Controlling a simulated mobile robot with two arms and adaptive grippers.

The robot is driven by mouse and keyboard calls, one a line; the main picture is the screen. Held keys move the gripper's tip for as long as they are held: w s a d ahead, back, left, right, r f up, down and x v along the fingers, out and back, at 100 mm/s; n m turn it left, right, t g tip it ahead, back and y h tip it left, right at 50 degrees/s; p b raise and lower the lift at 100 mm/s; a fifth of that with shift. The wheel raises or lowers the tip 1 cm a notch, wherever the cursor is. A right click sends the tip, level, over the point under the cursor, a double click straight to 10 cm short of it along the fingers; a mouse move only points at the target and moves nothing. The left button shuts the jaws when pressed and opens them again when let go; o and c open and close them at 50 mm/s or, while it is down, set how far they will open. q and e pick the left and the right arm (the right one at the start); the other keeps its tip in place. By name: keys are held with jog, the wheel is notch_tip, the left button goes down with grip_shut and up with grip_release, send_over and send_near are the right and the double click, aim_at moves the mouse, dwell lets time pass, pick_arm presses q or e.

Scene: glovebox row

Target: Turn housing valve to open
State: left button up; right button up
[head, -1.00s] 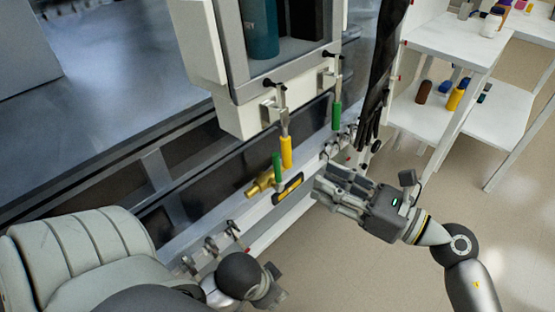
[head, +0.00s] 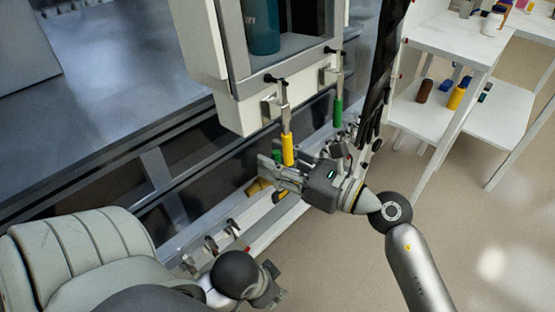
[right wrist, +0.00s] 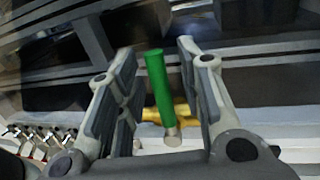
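The valve has a brass-yellow body (head: 257,187) and an upright green handle (head: 276,155), below the front of the white cabinet in the head view. My right gripper (head: 268,170) is at the valve and hides part of it. In the right wrist view the green handle (right wrist: 158,85) stands between my two spread fingers (right wrist: 160,95), with a visible gap on each side. The brass body (right wrist: 180,113) shows behind the handle there. My left gripper (head: 268,287) is low in the head view, away from the valve; its fingers are too small to read.
A yellow-handled lever (head: 288,148) hangs just above my right gripper. A second green-handled lever (head: 337,112) hangs further right. Small hooks or fittings (head: 222,240) line the rail at lower left. White shelves (head: 440,120) stand at right; the floor between is clear.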

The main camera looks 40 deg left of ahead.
grip_shut()
pick_arm(q)
jog(key=shift+f, duration=0.15)
pick_arm(e)
jog(key=shift+s+f, duration=0.1)
jog(key=shift+s+f+n+h+b, duration=0.15)
jog(key=shift+s+n+b, duration=0.15)
jog(key=shift+n+b, duration=0.3)
jog(key=shift+s+n+h+b, duration=0.15)
jog(key=shift+s+n+b, duration=0.2)
jog(key=shift+n, duration=0.35)
jog(key=shift+s+n, duration=0.15)
jog(key=shift+n, duration=0.25)
jog(key=s+n+b, duration=0.1)
jog(key=n, duration=0.1)
jog(key=s+f+n+h+b, duration=0.1)
jog(key=shift+n+b, duration=0.4)
pick_arm(q)
jog(key=w+d+r+t+h, duration=0.1)
jog(key=w+d+r+t, duration=0.1)
jog(key=w+t, duration=0.2)
jog(key=w+d+r+t+h, duration=0.1)
jog(key=w+d+r+t, duration=0.1)
jog(key=w, duration=0.7)
jog(key=shift+d+r+t, duration=0.2)
jog(key=shift+r+t, duration=0.4)
jog(key=shift+t, duration=0.4)
